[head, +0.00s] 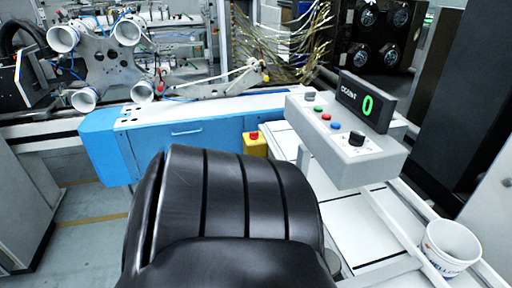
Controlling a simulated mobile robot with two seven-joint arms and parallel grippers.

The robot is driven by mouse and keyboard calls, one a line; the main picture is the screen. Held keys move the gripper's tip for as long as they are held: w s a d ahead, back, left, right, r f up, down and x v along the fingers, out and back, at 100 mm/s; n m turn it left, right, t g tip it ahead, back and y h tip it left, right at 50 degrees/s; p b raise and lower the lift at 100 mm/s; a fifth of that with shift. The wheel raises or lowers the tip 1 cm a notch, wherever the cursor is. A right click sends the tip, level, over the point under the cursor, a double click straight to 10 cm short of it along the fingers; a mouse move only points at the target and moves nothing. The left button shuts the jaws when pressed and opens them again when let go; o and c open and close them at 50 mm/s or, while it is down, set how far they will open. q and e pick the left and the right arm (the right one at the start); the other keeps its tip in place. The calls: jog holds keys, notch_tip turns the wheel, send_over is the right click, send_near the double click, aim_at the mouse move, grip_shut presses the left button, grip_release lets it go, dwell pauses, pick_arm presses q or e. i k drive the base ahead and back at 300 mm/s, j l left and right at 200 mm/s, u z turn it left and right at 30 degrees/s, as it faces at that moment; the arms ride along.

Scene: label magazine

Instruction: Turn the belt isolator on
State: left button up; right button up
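A grey control box (345,160) stands on a post right of centre. Its sloped top carries a row of small controls: a grey one (310,97), a green button (318,108), a red button (326,116) and a blue button (335,126). At the near end is a black rotary knob (356,138) on a pale plate; its setting is too small to read. No label naming the belt isolator is legible, so I cannot tell which control it is. A display (366,102) on the box shows a green 0. Neither of my grippers is in view.
A large black ribbed form (228,200), like a padded chair, fills the lower middle. Behind it are a blue machine housing (190,135) and a yellow box with a red button (255,145). A white bucket (450,245) stands at the lower right. Floor shows at left.

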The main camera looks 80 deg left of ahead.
aim_at(253, 135)
jog(key=u, duration=0.9)
jog(key=j+u, duration=0.1)
jog(key=u, duration=1.2)
jog(key=i+u, duration=0.1)
jog(key=u, duration=0.35)
